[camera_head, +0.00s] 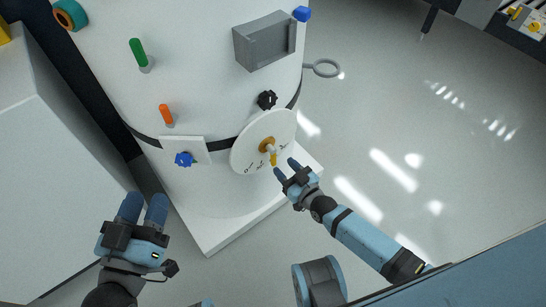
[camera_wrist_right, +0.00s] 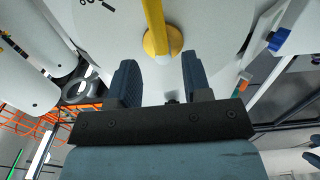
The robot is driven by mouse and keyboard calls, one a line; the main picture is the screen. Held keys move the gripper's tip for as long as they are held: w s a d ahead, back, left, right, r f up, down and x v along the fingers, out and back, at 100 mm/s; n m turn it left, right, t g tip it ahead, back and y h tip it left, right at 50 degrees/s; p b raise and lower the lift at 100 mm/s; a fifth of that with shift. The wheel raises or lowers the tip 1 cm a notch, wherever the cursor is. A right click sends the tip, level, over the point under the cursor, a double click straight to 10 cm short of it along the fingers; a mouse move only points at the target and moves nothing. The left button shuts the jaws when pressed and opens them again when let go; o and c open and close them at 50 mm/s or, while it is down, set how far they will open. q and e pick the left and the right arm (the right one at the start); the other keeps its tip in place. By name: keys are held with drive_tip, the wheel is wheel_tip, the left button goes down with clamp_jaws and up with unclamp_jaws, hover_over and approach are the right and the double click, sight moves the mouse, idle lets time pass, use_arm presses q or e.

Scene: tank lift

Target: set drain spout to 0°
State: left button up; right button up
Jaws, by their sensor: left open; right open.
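The drain spout (camera_head: 273,158) is a small yellow lever on a brass hub at the middle of a round white dial (camera_head: 250,157) low on the white tank (camera_head: 200,90). Dark markings run along the dial's lower edge, too small to read. My right gripper (camera_head: 285,168) is open just beside the spout's lower end. In the right wrist view the yellow spout (camera_wrist_right: 155,28) lies ahead between the two fingers (camera_wrist_right: 157,78), not gripped; whether they touch it I cannot tell. My left gripper (camera_head: 143,205) is open and empty at lower left, away from the tank.
A black knob (camera_head: 267,99), a blue knob (camera_head: 184,159), an orange handle (camera_head: 166,114) and a green handle (camera_head: 138,53) sit on the tank around the dial. A grey box (camera_head: 264,43) juts out above. A white cabinet (camera_head: 50,170) stands at left. The floor at right is clear.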

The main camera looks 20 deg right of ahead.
sight(275, 157)
use_arm(q)
drive_tip(key=shift+s+d+r+t+h+b, duration=0.1)
drive_tip(key=shift+d+r+t+h+b, duration=0.2)
drive_tip(key=shift+r, duration=0.3)
drive_tip(key=shift+s+d+r+t+h+b, duration=0.1)
drive_tip(key=shift+d+r+t+h+b, duration=0.1)
drive_tip(key=shift+r+t+b, duration=0.3)
use_arm(e)
drive_tip(key=x, duration=0.6)
drive_tip(key=shift+w, duration=0.1)
drive_tip(key=shift+c, duration=0.4)
clamp_jaws()
